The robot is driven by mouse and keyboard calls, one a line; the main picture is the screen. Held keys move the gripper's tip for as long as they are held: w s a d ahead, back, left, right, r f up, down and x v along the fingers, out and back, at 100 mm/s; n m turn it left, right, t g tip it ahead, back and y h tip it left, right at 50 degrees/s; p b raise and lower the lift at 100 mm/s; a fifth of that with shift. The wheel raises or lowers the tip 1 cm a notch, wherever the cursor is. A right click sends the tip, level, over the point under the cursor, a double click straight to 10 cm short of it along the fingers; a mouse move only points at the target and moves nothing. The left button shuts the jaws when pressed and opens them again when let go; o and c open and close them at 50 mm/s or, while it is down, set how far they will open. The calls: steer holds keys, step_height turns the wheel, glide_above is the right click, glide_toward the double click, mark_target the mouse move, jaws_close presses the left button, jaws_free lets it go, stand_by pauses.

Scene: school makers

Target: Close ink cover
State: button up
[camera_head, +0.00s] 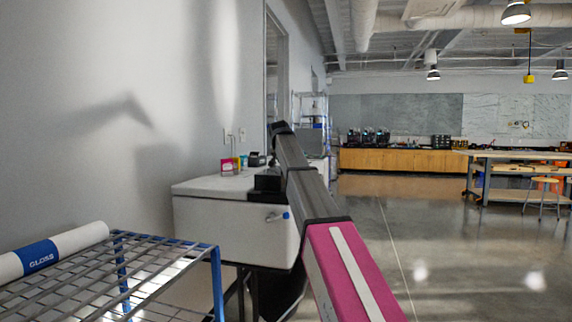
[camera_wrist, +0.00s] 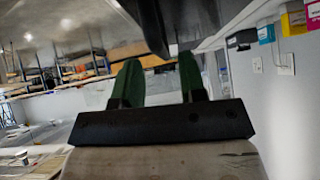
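A large white machine (camera_head: 235,228), which looks like a printer, stands against the left wall in the head view. A blue-tipped silver lever or knob (camera_head: 286,215) shows on its front, near my arm. I cannot pick out the ink cover with certainty. My gripper is hidden in the head view, behind my arm or the machine. In the wrist view my gripper (camera_wrist: 158,64) has two green fingers standing apart with nothing clearly held between them. A dark, shaded body (camera_wrist: 180,18) lies close beyond the fingertips; its edge dips between them.
A blue and grey wire rack (camera_head: 165,262) with a white roll marked GLOSS (camera_head: 62,246) fills the lower left. Small coloured boxes (camera_head: 230,165) stand on the machine; they show at the wrist view's right (camera_wrist: 266,34). Floor (camera_head: 455,255) at right is clear.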

steer(key=v, duration=0.7)
steer(key=shift+s+r, duration=0.15)
steer(key=shift+s, duration=0.1)
